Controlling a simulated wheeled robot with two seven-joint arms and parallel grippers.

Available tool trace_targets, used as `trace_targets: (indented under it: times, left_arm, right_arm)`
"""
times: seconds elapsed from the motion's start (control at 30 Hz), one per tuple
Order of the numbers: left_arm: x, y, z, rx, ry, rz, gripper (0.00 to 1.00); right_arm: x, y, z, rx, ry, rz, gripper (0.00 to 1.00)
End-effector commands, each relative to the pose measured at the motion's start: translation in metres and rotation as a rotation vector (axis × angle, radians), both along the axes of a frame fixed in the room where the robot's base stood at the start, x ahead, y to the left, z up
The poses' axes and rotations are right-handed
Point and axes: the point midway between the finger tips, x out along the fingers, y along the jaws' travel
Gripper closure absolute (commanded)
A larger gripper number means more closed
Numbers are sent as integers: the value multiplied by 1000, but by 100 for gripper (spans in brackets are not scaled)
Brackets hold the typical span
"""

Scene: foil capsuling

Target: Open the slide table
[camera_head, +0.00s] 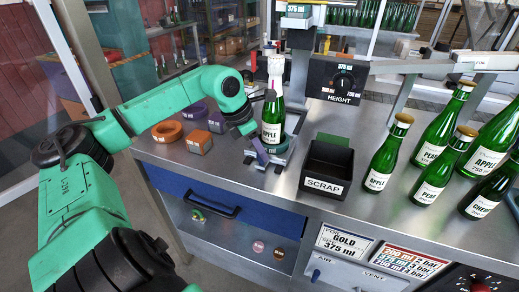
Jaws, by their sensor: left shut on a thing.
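A green APPLE bottle (273,107) with a pale foil capsule stands upright on what looks like the slide table (282,158), a low metal carriage on the steel bench. My left gripper (259,150) reaches down at the carriage's front left, beside the bottle. It is shut on a small part there, which looks like the slide table's handle; the fingers hide most of it. Whether the gripper touches the bottle is hard to tell. My right gripper is not in view.
A black SCRAP bin (326,170) stands close to the right of the carriage. Several green bottles (433,140) crowd the bench's right side. A blue drawer (240,207) is below.

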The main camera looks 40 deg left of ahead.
Motion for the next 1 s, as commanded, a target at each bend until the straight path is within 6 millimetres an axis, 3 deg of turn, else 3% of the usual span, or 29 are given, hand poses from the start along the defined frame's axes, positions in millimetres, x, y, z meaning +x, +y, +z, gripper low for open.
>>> trace_targets:
  times: [0.43, 0.47, 0.5, 0.53, 0.83, 1.0]
  left_arm:
    - [1, 1, 2, 2, -4, 2, 100]
    - [1, 1, 2, 2, -4, 2, 55]
    - [1, 1, 2, 2, -4, 2, 40]
    - [1, 1, 2, 2, -4, 2, 36]
    - [0, 1, 1, 2, -3, 1, 36]
    - [-4, 5, 10, 5, -3, 5, 36]
  right_arm:
    - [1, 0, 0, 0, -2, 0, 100]
    - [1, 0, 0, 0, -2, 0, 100]
    - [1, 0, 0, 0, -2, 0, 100]
    - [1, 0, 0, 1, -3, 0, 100]
    - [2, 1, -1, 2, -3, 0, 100]
    - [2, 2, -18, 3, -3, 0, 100]
